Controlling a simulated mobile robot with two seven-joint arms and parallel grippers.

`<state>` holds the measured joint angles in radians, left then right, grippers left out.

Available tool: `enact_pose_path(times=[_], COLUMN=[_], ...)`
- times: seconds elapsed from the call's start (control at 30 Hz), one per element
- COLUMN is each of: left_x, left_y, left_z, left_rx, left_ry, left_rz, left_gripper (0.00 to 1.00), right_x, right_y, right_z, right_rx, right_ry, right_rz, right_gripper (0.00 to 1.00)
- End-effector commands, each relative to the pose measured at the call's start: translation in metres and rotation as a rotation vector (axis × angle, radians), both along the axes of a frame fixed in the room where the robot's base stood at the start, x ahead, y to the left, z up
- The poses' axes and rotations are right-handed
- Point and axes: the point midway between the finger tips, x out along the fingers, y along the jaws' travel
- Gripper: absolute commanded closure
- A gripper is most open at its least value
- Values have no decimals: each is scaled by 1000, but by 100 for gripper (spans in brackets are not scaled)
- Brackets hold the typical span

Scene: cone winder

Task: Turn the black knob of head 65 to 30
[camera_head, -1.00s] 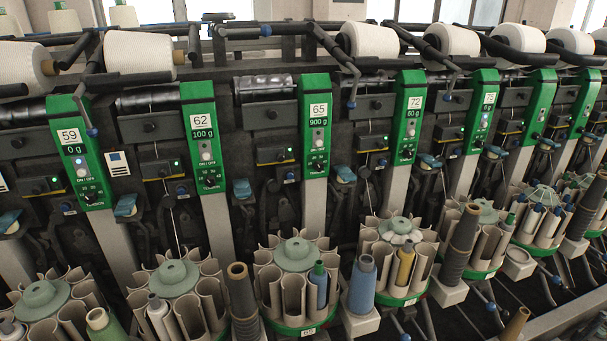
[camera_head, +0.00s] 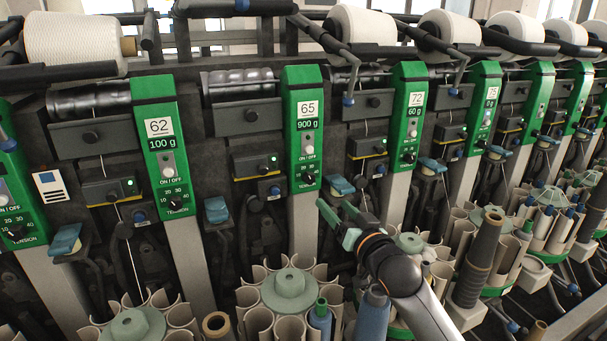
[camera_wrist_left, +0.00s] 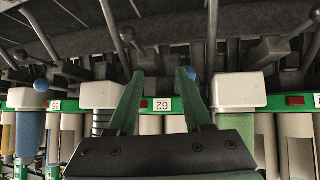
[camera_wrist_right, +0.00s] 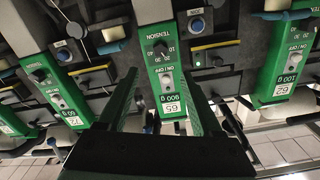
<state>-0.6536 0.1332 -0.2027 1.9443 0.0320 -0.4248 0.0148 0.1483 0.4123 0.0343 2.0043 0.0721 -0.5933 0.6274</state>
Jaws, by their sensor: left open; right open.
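The black knob (camera_head: 308,180) of head 65 is low on the green panel (camera_head: 293,132) marked 65 and 900 g, just above the word TENSION. Its pointer is too small to read. In the right wrist view the panel appears upside down, with the knob (camera_wrist_right: 161,49) near the top centre. My right gripper (camera_head: 334,212) is open and empty, below and right of the knob in the head view, apart from it. In its wrist view the gripper (camera_wrist_right: 160,80) frames the panel. My left gripper (camera_wrist_left: 160,75) is open and empty, facing the lower part of head 62; the head view does not show it.
Panel 62 (camera_head: 158,145) and panel 72 (camera_head: 407,115) flank head 65. A blue lever (camera_head: 342,185) juts out right of the knob. Below stands a round magazine of beige tubes (camera_head: 259,322) with bobbins. White yarn cones (camera_head: 362,35) line the top.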

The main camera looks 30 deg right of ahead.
Motion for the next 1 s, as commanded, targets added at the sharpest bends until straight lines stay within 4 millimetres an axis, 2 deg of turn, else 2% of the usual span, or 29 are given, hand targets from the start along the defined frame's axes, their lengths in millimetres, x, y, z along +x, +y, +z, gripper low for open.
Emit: enact_pose_path(times=[0.23,0.4,0.7,1.0], left_x=[-6,-15,-13,-8], left_y=[2,3,3,2], left_z=[-5,-12,-11,-6], left_rx=[4,7,7,4], left_ry=[16,39,36,19], left_rz=[3,3,3,3], left_gripper=[50,50,50,50], right_x=[13,39,87,118], right_y=[-1,-2,-5,-6], right_z=[1,1,0,-1], right_rx=[-1,-1,-1,-1], right_ry=[-1,-1,0,0], right_rz=[0,0,0,1], right_gripper=[33,33,33,33])
